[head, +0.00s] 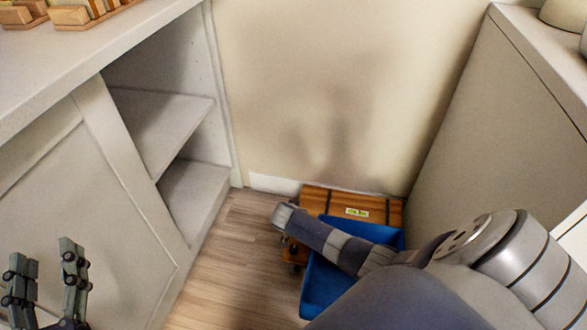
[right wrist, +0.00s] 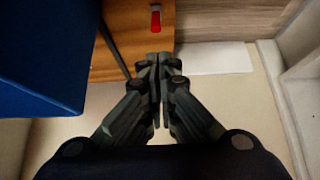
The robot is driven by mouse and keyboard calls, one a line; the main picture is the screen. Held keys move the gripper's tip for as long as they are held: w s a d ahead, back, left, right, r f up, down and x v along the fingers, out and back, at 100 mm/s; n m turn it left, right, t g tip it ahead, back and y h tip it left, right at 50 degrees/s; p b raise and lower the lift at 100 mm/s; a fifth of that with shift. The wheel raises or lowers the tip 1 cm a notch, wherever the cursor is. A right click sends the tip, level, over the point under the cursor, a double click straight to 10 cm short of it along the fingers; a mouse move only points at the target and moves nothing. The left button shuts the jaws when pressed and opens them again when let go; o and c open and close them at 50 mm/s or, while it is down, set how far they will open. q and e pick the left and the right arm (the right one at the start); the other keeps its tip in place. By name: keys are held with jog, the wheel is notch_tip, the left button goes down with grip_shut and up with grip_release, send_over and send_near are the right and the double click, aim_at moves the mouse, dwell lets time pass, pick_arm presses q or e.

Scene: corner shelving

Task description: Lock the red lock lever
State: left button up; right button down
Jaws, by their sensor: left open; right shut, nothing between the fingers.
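The red lock lever (right wrist: 155,21) shows only in the right wrist view, at the top centre, against the wooden cart (right wrist: 125,38). My right gripper (right wrist: 158,58) is shut and empty, with its fingertips just below the lever in that picture. A small gap shows between them. In the head view the wooden cart (head: 312,202) stands on the floor by the back wall. My right arm reaches over it and hides the lever and the right gripper there. My left gripper (head: 46,255) is open and empty at the lower left, away from the cart.
A blue bin (head: 322,285) sits by the cart, partly under my right arm; it also fills the upper left of the right wrist view (right wrist: 40,60). Open shelves (head: 160,125) stand on the left and a grey cabinet (head: 490,120) on the right. Wood floor is clear left of the cart.

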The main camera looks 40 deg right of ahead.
jog(key=v, duration=0.8)
jog(key=shift+r, duration=0.15)
jog(key=shift+a, duration=0.15)
dwell(0.3)
